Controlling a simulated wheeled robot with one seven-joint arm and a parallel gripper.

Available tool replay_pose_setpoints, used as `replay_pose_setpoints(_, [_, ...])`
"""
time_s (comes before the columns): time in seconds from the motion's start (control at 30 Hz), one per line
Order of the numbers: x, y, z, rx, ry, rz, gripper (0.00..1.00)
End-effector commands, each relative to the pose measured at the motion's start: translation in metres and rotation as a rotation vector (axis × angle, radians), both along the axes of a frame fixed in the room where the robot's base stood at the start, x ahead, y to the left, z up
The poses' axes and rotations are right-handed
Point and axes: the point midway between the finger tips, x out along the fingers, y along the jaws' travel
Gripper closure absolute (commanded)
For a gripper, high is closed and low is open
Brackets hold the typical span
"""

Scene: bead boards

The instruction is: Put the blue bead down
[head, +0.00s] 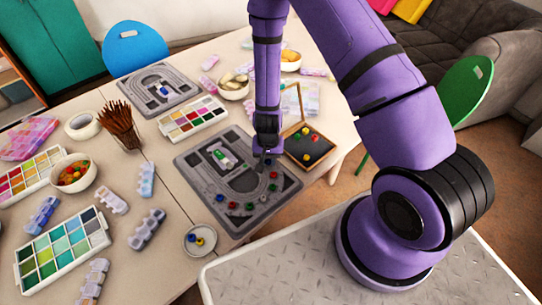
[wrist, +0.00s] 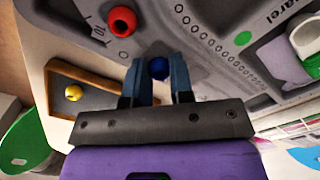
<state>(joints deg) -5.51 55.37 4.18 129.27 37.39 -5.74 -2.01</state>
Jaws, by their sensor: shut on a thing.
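My gripper (head: 264,160) is over the right part of the near grey bead board (head: 200,185). In the wrist view, the fingers of my gripper (wrist: 155,80) are shut on a blue bead (wrist: 159,68) at their tips. Behind it lies the grey board surface (wrist: 160,25) with its grooves. I cannot tell whether the bead touches the board. A red bead (wrist: 122,20) sits beside it in the board, and a green bead (wrist: 243,38) lies farther right. In the head view the held bead is not clear.
A shallow wooden box (head: 325,152) with several coloured beads and a raised lid stands right of the board. A palette (head: 192,118), a brush cup (head: 128,138) and a small dish (head: 200,251) of beads stand nearby.

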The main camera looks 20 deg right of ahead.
Motion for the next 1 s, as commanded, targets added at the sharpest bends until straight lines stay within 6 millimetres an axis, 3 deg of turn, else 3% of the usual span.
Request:
replay_pose_setpoints(0.47, [-0.0006,0.0020,-0.0076,0.000,0.001,0.000,1.00])
replay_pose_setpoints(0.5, [-0.0003,0.0020,-0.0077,0.001,0.000,-0.001,0.74])
replay_pose_setpoints(0.6, [-0.0003,0.0020,-0.0075,0.001,0.000,0.000,0.53])
replay_pose_setpoints(1.0, [-0.0002,0.0020,-0.0011,0.000,-0.001,0.002,0.53])
